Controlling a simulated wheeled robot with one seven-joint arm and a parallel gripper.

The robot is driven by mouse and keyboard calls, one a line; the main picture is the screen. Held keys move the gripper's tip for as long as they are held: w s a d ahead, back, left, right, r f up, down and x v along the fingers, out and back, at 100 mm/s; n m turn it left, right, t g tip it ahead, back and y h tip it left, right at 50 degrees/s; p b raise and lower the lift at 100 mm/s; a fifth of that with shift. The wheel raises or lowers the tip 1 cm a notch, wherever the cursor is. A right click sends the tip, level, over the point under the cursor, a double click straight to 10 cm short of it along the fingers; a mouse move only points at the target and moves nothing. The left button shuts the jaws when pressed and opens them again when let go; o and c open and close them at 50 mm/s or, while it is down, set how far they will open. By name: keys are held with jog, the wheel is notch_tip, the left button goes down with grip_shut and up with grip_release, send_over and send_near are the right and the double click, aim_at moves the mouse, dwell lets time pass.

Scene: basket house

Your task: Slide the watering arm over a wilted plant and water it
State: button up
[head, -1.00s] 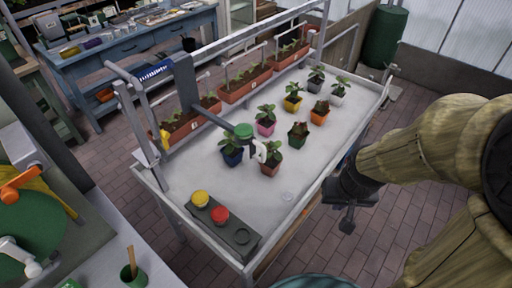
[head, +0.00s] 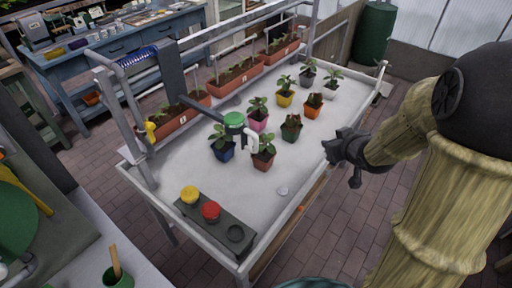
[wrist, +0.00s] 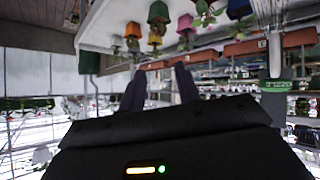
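The grey watering arm (head: 204,108) hangs from the rail over the white table (head: 185,172). Its green-capped head (head: 234,120) and pale handle (head: 250,143) are above the blue-pot plant (head: 222,150) and terracotta-pot plant (head: 264,158). The dark green-pot plant (head: 291,134) and orange-pot plant (head: 313,111) have brownish, drooping-looking leaves, too small to be sure. Pink-pot (head: 258,123) and yellow-pot (head: 285,98) plants stand behind. My gripper (head: 331,153) is at the table's right edge, apart from the watering arm. In the wrist view its two fingers (wrist: 160,88) are apart and empty.
A grey box with yellow (head: 190,193) and red (head: 211,210) buttons sits on the near table corner. Long planters (head: 235,82) line the back edge. The table's raised rim and posts are obstacles; the brick floor to the right is open.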

aim_at(256, 139)
jog(key=w+a+f+n+y+b, duration=0.2)
jog(key=a+f+n+y+b, duration=0.15)
jog(key=y, duration=0.35)
jog(key=s+n+g+y+b, duration=0.1)
jog(key=y, duration=0.1)
jog(key=s+a+n+g+y+b, duration=0.1)
jog(key=s+n+y+b, duration=0.1)
jog(key=y, duration=0.1)
jog(key=s+a+n+g+y+b, duration=0.1)
jog(key=s+n+g+y, duration=0.1)
jog(key=shift+s+r+y, duration=0.1)
jog(key=shift+s+y, duration=0.15)
jog(key=shift+y, duration=0.05)
jog(key=shift+a, duration=0.2)
jog(key=p+x, duration=0.2)
jog(key=x, duration=1.5)
jog(key=shift+w, duration=0.2)
grip_shut()
